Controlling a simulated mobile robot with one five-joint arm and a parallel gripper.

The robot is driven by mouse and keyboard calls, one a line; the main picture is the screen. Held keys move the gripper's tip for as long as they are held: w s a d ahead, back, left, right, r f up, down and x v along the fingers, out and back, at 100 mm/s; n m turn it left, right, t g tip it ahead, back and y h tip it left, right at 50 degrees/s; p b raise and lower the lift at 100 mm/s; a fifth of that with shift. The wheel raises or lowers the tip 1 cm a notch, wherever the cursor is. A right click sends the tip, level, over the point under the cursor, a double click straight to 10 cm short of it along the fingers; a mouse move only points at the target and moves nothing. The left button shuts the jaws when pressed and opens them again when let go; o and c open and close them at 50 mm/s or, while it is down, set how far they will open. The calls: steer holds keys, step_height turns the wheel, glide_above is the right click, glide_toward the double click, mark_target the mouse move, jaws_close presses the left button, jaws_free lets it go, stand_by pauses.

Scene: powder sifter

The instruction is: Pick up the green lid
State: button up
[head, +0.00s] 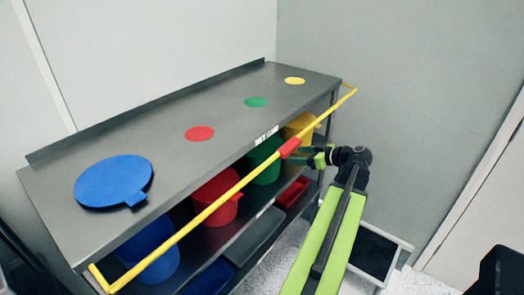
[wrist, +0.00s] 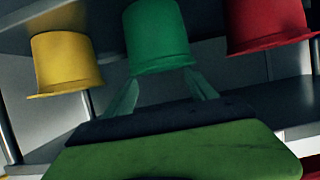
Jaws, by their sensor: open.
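A flat green disc (head: 256,102) lies on the grey worktop in the head view, between a red and a yellow disc; I cannot tell whether it is a loose lid. Below the top, a green bucket (head: 264,160) is partly hidden by the yellow rail. My gripper (head: 305,156) is in front of the shelf, below the rail, near the green and yellow buckets. In the wrist view its two fingers (wrist: 162,77) are apart and empty, with the green bucket (wrist: 156,36) just beyond them. Whether they touch it is unclear.
A blue lid (head: 113,181) with a tab lies on the worktop (head: 230,98). A yellow rail (head: 215,205) with a red section (head: 289,148) runs along the front. Red (head: 217,198), blue (head: 150,250) and yellow (head: 301,127) buckets hang below.

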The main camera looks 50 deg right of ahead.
steer(key=b+x, duration=0.2)
steer(key=x, duration=0.3)
steer(key=shift+d+f, duration=0.15)
steer(key=shift+f, duration=0.1)
steer(key=shift+r, duration=0.1)
jaws_close()
steer(key=shift+r, duration=0.1)
